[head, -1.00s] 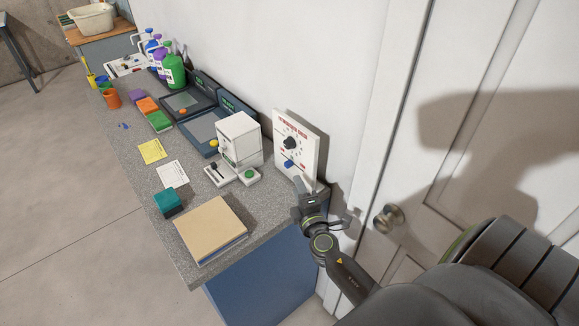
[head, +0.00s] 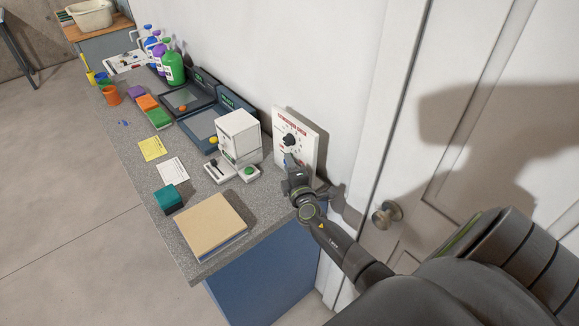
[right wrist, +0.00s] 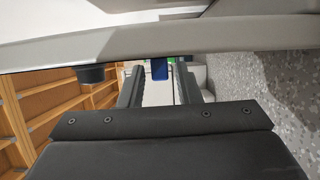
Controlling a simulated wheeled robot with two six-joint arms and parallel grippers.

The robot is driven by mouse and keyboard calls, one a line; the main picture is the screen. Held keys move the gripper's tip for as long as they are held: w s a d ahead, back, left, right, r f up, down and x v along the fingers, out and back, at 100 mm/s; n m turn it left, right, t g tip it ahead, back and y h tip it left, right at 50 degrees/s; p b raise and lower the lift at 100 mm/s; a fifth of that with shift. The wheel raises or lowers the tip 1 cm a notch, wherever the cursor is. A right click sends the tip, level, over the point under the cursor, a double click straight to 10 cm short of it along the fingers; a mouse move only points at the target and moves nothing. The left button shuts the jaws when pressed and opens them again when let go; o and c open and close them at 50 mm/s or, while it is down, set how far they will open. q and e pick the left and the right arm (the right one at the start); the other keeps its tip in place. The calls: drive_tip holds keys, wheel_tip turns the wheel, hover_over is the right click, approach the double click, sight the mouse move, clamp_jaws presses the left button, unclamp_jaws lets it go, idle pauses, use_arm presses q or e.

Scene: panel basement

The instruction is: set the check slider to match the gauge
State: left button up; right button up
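A white panel (head: 309,145) with red lettering stands upright against the wall at the counter's right end. It carries a black round knob (head: 290,140) with marks around it. A blue handle, apparently the slider, is mostly hidden by my right gripper (head: 291,166) in the head view. In the right wrist view the blue handle (right wrist: 159,69) shows between the tips of my right gripper (right wrist: 159,78), with gaps to both fingers. The gripper is open. The black knob (right wrist: 90,73) shows left of the fingers. The gauge reading is too small to tell. My left gripper is out of view.
A white machine (head: 238,136) with a green button stands just left of the panel. A tan box (head: 212,224) and a teal block (head: 168,197) sit near the counter's front edge. A door with a round knob (head: 387,213) is at the right.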

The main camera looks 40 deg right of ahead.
clamp_jaws()
drive_tip(key=shift+w, duration=0.1)
drive_tip(key=w+b, duration=0.1)
drive_tip(key=w, duration=0.1)
drive_tip(key=w+b, duration=0.1)
drive_tip(key=w, duration=0.1)
drive_tip(key=shift+w+a+f, duration=0.15)
drive_tip(key=shift+w+a, duration=0.05)
drive_tip(key=shift+w, duration=0.1)
drive_tip(key=shift+r, duration=0.2)
drive_tip(key=shift+o, duration=1.1)
unclamp_jaws()
drive_tip(key=shift+w+f, duration=0.1)
drive_tip(key=shift+w, duration=0.05)
drive_tip(key=b+v, duration=0.1)
drive_tip(key=v, duration=1.6)
drive_tip(key=shift+s, duration=0.25)
